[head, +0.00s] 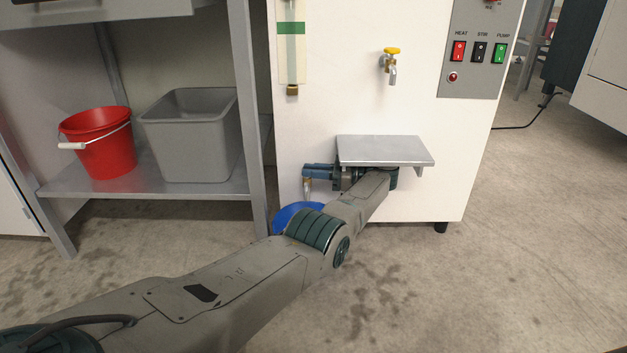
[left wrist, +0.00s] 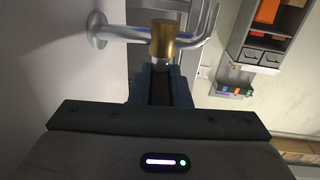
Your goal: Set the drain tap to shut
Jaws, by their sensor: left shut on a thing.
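The drain tap (head: 307,189) is low on the front of the white machine, left of the steel shelf plate. That gripper reaches in from the right, under the plate, and is shut on the tap. In the left wrist view a brass piece (left wrist: 162,38) stands at the tips of my left gripper (left wrist: 160,72). The held handle is mostly hidden between the fingers, and I cannot tell its angle. My right gripper is not in view.
The steel plate (head: 385,150) juts out just above my left gripper. A blue container (head: 286,216) is on the floor below the tap, partly behind my arm. Another tap with a yellow handle (head: 391,51) is higher up. A red bucket (head: 98,145) and a grey bin (head: 190,140) stand on the left rack.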

